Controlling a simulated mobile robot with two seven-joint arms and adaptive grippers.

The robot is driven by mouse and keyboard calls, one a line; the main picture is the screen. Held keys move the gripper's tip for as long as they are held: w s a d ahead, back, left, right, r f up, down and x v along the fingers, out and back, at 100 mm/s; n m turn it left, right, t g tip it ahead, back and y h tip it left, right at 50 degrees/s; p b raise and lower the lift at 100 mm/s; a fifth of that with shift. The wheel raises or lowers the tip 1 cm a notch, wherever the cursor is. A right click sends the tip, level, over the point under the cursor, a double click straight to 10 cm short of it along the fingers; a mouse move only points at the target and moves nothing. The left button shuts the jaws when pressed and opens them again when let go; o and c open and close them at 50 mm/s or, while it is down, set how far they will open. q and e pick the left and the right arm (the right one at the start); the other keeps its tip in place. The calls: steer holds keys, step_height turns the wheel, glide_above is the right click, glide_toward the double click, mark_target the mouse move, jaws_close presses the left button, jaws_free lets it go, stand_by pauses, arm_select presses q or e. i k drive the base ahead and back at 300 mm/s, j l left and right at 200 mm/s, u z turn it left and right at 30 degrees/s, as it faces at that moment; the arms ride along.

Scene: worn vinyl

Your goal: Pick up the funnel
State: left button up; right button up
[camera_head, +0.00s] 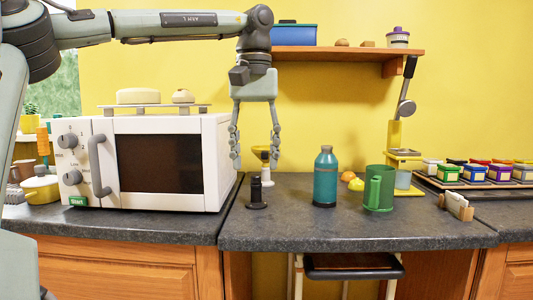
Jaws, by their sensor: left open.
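My right gripper is out of view.
A small black thing (256,194) stands below the gripper. A white microwave (215,165) is close on the left. A teal bottle (325,178) and green mug (379,190) stand to the right. A wooden shelf (345,54) hangs above; the front counter strip is clear.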

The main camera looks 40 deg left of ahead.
mark_target(262, 152)
steer(key=i+j, duration=0.55)
steer(key=j, duration=0.15)
steer(key=i+j, duration=0.55)
steer(key=j, duration=0.1)
